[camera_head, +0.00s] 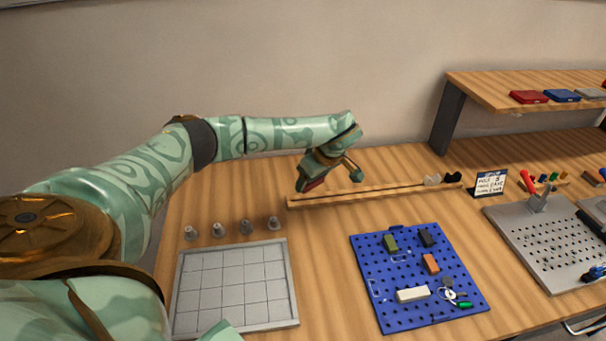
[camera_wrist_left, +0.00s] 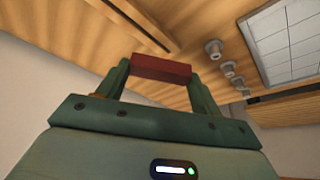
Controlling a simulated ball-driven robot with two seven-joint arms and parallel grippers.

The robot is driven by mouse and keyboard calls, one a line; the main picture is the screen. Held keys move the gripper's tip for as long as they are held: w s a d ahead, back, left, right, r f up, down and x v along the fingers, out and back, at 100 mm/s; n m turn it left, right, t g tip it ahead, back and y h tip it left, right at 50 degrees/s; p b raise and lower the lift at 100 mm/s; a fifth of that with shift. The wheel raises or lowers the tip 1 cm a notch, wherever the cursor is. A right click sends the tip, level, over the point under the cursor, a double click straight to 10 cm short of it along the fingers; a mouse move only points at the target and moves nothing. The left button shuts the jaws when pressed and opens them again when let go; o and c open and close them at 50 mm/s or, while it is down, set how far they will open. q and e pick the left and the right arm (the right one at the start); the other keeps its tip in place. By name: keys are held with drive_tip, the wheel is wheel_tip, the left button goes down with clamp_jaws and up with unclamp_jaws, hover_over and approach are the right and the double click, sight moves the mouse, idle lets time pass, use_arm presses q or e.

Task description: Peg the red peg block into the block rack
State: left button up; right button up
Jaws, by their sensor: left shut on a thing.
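My left gripper (camera_head: 311,180) is shut on the red peg block (camera_head: 314,186) and holds it over the back of the table, near the left end of a grooved wooden rail (camera_head: 375,193). In the left wrist view the red block (camera_wrist_left: 161,68) lies crosswise between both fingertips. Its underside is hidden. A blue perforated board (camera_head: 385,314) lies front right of the gripper, with green (camera_head: 390,243), black (camera_head: 427,238), orange (camera_head: 431,262) and white (camera_head: 412,294) blocks on it. I cannot tell for sure whether this board is the block rack. My right gripper is not in view.
A grey gridded tray (camera_head: 235,285) lies at front left, with several small grey pegs (camera_head: 247,227) behind it. A grey perforated plate (camera_head: 545,240) and a small sign (camera_head: 490,183) stand at right. A raised shelf (camera_head: 490,92) is at back right.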

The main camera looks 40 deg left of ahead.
use_arm(q)
drive_tip(key=a+f+m+t, duration=0.1)
drive_tip(key=a+m+t, duration=0.1)
drive_tip(key=a+m, duration=0.25)
drive_tip(key=m+h+b, duration=0.1)
drive_tip(key=m+b, duration=0.1)
drive_tip(key=b, duration=0.3)
hover_over(302, 197)
drive_tip(key=s+d, duration=0.1)
wheel_tip(302, 197, down, 5)
drive_tip(key=shift+d+f, duration=0.1)
drive_tip(key=shift+f, duration=0.65)
drive_tip(key=shift+f, duration=0.5)
drive_tip(key=o, duration=1)
drive_tip(key=shift+o, duration=0.2)
drive_tip(key=p+v, duration=0.4)
drive_tip(key=v, duration=1.2)
drive_tip(key=shift+s+p, duration=0.2)
drive_tip(key=shift+p, duration=0.2)
